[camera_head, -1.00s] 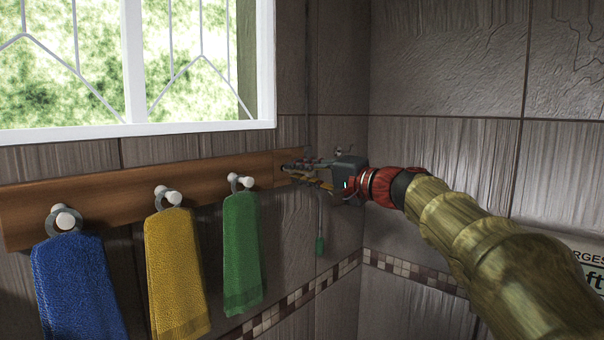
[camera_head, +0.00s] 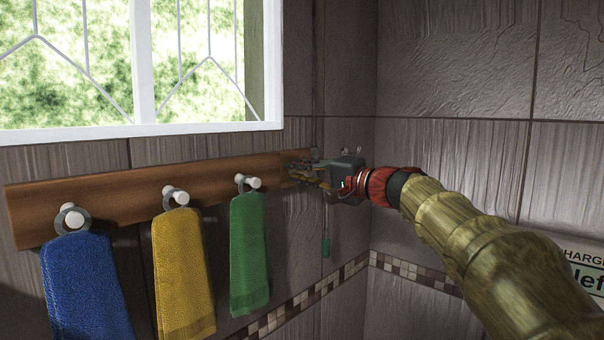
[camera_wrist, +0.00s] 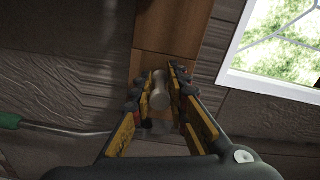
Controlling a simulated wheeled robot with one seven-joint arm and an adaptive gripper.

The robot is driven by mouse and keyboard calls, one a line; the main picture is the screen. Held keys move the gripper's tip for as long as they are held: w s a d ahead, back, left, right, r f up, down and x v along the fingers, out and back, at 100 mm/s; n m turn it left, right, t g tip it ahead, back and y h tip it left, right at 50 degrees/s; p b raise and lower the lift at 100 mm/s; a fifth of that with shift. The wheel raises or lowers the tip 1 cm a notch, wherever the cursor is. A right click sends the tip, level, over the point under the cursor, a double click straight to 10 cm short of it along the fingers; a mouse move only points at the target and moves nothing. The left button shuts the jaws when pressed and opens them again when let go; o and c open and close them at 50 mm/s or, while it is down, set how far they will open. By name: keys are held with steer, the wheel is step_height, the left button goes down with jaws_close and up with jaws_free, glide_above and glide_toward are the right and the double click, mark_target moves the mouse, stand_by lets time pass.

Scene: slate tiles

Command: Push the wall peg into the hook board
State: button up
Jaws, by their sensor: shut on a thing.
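The wooden hook board (camera_head: 110,200) runs along the tiled wall below the window. Its right end meets my gripper (camera_head: 300,168), and the board also shows in the wrist view (camera_wrist: 172,28). My gripper is shut on the wall peg (camera_wrist: 160,96), a short pale cylinder between the yellow-and-dark fingers in the wrist view. The peg's near end faces the camera and its far end points at the board. How deep it sits in the board is hidden. In the head view the fingers cover the peg.
Three white pegs on the board hold ringed towels: blue (camera_head: 85,285), yellow (camera_head: 182,270) and green (camera_head: 249,250). A thin rod with a green handle (camera_head: 326,248) hangs below my gripper. The wall corner is close on the right, with a partly hidden sign (camera_head: 585,268).

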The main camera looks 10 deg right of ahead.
steer(key=shift+w+a, duration=0.1)
steer(key=shift+w, duration=0.1)
steer(key=o, duration=0.8)
steer(key=shift+o, duration=0.2)
steer(key=v, duration=1.2)
